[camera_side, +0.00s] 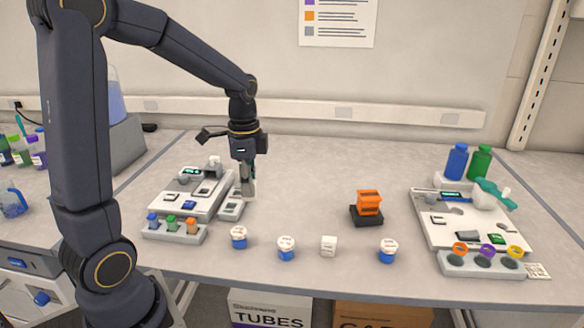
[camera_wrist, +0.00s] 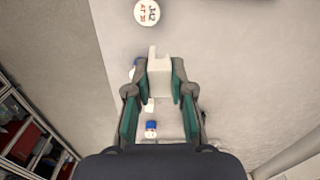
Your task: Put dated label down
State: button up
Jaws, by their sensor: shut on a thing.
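My gripper (camera_wrist: 160,85) is shut on a small white block (camera_wrist: 159,76) with a thin raised tab, held between its green pads in the wrist view. No writing can be made out on the block, so I cannot tell for sure that it is the dated label. In the side view my gripper (camera_side: 248,188) points down beside the left device tray (camera_side: 183,192), low over the bench. The held block is hard to make out there, and whether it touches anything below cannot be told.
Several blue vials with white, marked caps (camera_side: 286,247) and a white cube (camera_side: 328,245) stand along the front. An orange block on a black base (camera_side: 367,208) stands mid-bench. The right tray (camera_side: 424,218) has blue and green bottles behind it.

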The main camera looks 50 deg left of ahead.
jog(key=w+a+m, duration=0.1)
jog(key=w+a, duration=0.2)
jog(key=a, duration=0.3)
jog(key=w+a, duration=0.3)
jog(key=a, duration=0.4)
jog(key=w+a+f, duration=0.2)
jog(key=w+f, duration=0.1)
jog(key=w+a+f, duration=0.1)
jog(key=w+f, duration=0.1)
jog(key=w, duration=0.2)
jog(key=w+a+f, duration=0.2)
jog(key=w+f, duration=0.1)
jog(key=shift+w+a+f, duration=0.3)
jog(key=shift+w, duration=0.1)
jog(key=shift+w+a+f, duration=0.15)
jog(key=shift+w+f, duration=0.15)
jog(key=shift+f, duration=0.1)
jog(key=shift+w+f, duration=0.1)
jog(key=shift+f, duration=1.55)
jog(key=shift+f, duration=0.1)
jog(key=o, duration=0.7)
jog(key=shift+o, duration=0.2)
